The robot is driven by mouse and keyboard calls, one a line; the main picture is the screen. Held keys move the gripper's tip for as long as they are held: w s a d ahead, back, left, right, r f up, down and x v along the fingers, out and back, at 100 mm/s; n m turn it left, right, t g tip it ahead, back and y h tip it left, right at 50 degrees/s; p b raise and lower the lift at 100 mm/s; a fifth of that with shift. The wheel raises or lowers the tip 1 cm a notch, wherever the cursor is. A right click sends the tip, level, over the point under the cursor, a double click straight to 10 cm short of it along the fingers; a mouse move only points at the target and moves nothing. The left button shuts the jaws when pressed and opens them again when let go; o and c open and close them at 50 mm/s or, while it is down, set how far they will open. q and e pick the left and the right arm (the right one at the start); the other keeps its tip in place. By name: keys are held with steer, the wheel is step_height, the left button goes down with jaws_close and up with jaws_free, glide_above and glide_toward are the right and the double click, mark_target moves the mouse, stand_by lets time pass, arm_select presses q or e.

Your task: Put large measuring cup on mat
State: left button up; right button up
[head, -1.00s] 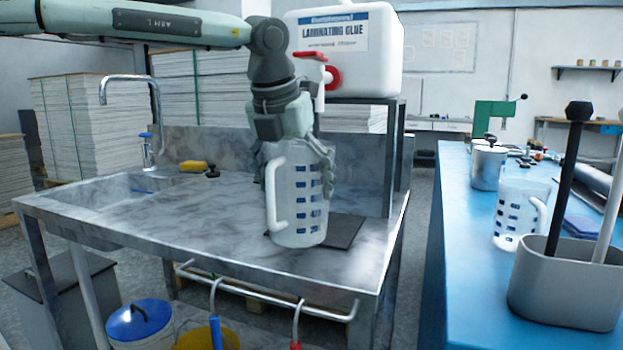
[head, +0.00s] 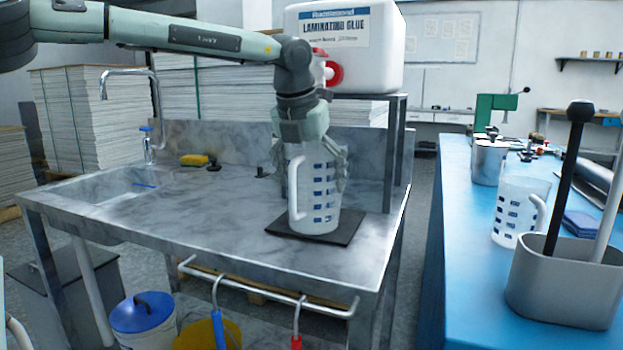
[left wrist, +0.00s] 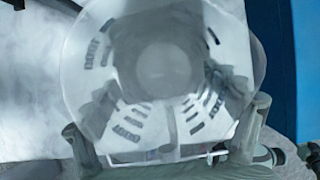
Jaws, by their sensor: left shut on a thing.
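The large measuring cup (head: 317,200) is translucent white with blue marks and a white handle on its left. It is upright over the dark square mat (head: 272,224) on the steel sink table, and its base appears to be on the mat. My left gripper (head: 318,165) comes from above and is shut around the cup's upper part. In the left wrist view, I look down into the cup (left wrist: 165,75), with fingers at its sides. My right gripper is not seen.
The sink table (head: 190,235) is clear left of the mat, with a yellow sponge (head: 194,160) and tap behind. A glue container (head: 375,50) stands on a shelf behind. Another measuring cup (head: 512,215) and a grey bin (head: 560,285) stand on the blue bench (head: 455,260).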

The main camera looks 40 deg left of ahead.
mark_target(290, 168)
arm_select(q)
steer(key=shift+f, duration=0.1)
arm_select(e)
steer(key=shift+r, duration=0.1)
arm_select(q)
steer(key=o, duration=1)
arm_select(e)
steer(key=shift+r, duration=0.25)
arm_select(q)
steer(key=shift+o, duration=0.2)
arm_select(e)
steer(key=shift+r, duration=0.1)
